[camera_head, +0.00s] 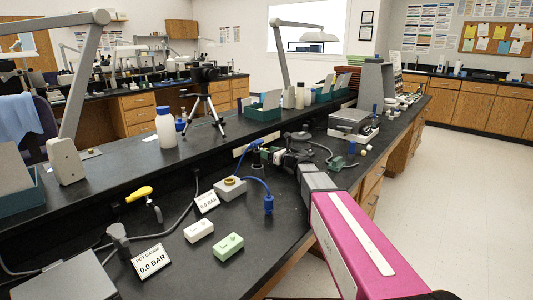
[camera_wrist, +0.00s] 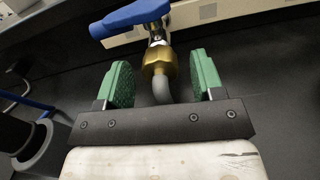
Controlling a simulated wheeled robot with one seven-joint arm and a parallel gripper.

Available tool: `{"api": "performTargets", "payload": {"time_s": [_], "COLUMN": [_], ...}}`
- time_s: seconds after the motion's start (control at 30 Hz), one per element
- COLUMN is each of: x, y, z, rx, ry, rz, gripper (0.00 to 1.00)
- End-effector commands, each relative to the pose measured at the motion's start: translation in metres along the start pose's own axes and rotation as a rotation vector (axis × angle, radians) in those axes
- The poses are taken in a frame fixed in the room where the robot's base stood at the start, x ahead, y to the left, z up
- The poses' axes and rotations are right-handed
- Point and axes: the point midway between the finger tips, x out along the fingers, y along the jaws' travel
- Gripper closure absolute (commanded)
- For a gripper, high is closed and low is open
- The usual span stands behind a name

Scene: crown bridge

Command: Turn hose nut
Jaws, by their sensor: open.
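The hose nut (camera_wrist: 158,64) is a brass hex nut below a silver valve with a blue lever handle (camera_wrist: 134,18) in the wrist view. A grey hose (camera_wrist: 162,91) runs from the nut back toward my gripper. My gripper (camera_wrist: 163,76) is open, with one green pad on each side of the nut and hose. Gaps show on both sides, so neither pad appears to touch the nut. In the head view, my gripper (camera_head: 271,155) is at the bench's raised back ledge, near the blue handle (camera_head: 247,147). The nut is not distinguishable there.
A yellow-handled valve (camera_head: 139,193) is at the left. A metal instrument (camera_head: 353,123) stands beyond my gripper.

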Motion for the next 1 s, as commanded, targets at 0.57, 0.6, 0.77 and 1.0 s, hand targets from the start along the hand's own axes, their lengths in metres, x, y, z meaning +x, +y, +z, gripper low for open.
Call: {"api": "performTargets", "payload": {"time_s": [0.57, 0.6, 0.77, 1.0], "x": [0.0155, 0.0155, 0.0154, 0.0154], "y": [0.0, 0.0, 0.0001, 0.0002], "z": [0.0, 0.0, -0.0001, -0.0002], "rx": [0.0, 0.0, 0.0, -0.034], "ry": [0.0, 0.0, 0.0, 0.0], "rz": [-0.001, 0.0, 0.0, 0.0], "gripper": [0.61, 0.74, 0.88, 0.88]}}
